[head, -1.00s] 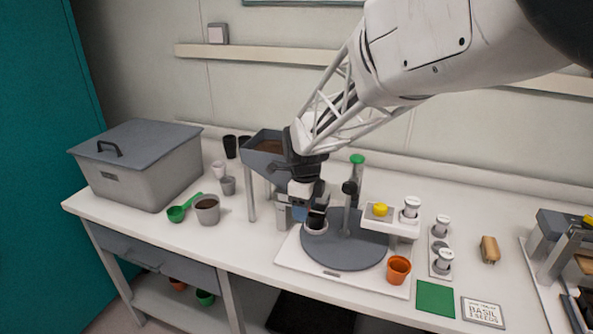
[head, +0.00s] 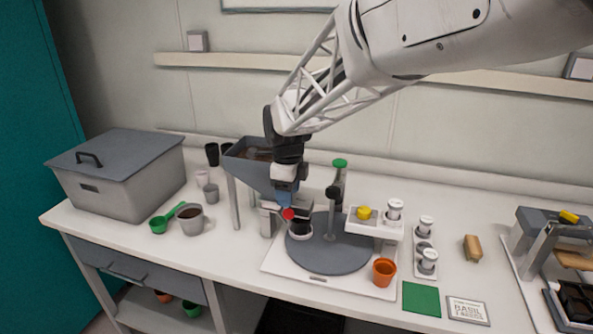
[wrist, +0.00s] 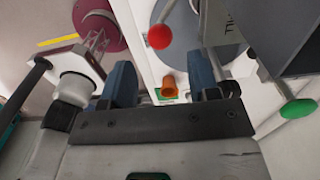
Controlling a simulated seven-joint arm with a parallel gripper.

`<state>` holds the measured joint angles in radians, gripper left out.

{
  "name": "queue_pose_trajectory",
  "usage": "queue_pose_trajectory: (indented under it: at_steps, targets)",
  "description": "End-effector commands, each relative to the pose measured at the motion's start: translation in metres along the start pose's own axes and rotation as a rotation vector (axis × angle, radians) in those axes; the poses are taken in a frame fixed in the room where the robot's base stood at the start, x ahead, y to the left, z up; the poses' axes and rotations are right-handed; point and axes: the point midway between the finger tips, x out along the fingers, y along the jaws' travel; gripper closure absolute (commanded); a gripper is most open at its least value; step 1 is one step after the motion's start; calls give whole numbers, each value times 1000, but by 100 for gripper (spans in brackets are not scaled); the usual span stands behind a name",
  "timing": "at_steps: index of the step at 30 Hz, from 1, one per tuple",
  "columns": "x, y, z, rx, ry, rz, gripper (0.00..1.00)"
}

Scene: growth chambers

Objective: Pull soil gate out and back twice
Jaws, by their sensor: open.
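The soil gate's red ball knob (head: 288,214) shows just below my gripper (head: 285,200) in the head view. In the wrist view the red knob (wrist: 160,36) lies ahead of and between the two blue fingertips of my gripper (wrist: 162,62). The gate plate itself is hidden or too small to tell. A dark pot (head: 300,231) sits on the round grey turntable (head: 325,258) close to the knob.
A green-topped post (head: 339,164) rises beside the turntable. A white stand with a yellow knob (head: 364,213), an orange pot (head: 384,271) and a green mat (head: 421,299) are to the right. A lidded grey bin (head: 120,188) and a soil pot (head: 190,219) are left.

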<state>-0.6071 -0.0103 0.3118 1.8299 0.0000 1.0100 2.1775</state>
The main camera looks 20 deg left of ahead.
Motion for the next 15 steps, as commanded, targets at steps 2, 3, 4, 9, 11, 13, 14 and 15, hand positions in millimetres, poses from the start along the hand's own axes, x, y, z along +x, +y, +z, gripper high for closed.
queue_pose_trajectory:
  at_steps: [2, 3, 4, 9, 11, 13, 14, 15]
  targets:
    - [-6, 0, 0, 0, 0, -1, 45]
    - [-8, 0, 0, 0, 0, -1, 45]
    - [-10, 0, 0, 0, -1, -1, 45]
    - [-15, 0, 0, 0, 0, 0, 45]
    - [-15, 0, 0, 0, 0, 0, 45]
    - [-15, 0, 0, 0, 0, 0, 45]
    - [-15, 0, 0, 0, 0, 0, 45]
    - [-15, 0, 0, 0, 0, 0, 45]
